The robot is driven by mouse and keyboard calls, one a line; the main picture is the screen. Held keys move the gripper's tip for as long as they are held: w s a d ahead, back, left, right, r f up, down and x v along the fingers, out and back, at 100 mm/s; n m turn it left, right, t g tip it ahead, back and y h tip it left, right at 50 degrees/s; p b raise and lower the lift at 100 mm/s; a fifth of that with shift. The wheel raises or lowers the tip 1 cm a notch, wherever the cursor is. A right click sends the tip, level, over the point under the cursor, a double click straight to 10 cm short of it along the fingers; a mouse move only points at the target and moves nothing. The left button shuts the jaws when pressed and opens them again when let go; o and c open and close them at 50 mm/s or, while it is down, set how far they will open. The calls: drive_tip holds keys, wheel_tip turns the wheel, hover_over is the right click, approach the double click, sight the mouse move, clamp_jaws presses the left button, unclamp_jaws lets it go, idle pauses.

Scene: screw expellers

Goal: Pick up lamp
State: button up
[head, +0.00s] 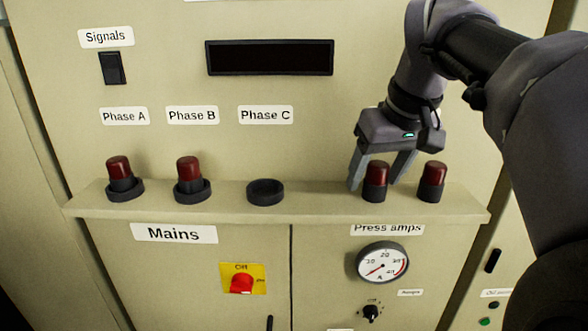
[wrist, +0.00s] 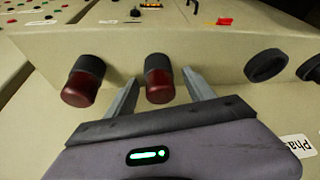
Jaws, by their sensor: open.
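Two loose lamps with red caps and dark bases stand on the right part of the cabinet ledge. The nearer-to-centre lamp (head: 375,181) is between the open fingers of my gripper (head: 380,178); the other lamp (head: 432,182) stands just right of it. In the wrist view the first lamp (wrist: 158,80) shows between the fingertips of my gripper (wrist: 160,88), with a gap visible on its right side. The other lamp (wrist: 84,80) is outside the left finger there. Two more lamps sit in dark sockets under Phase A (head: 120,178) and Phase B (head: 189,180).
An empty dark socket (head: 265,192) is on the ledge (head: 315,207) under the Phase C label (head: 266,115). Below are a red Mains switch (head: 242,282) and a Press amps gauge (head: 382,264). The ledge between the empty socket and my gripper is clear.

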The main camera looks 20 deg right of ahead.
drive_tip(key=shift+s, duration=0.1)
drive_tip(key=c, duration=0.7)
clamp_jaws()
drive_tip(key=shift+r, duration=0.15)
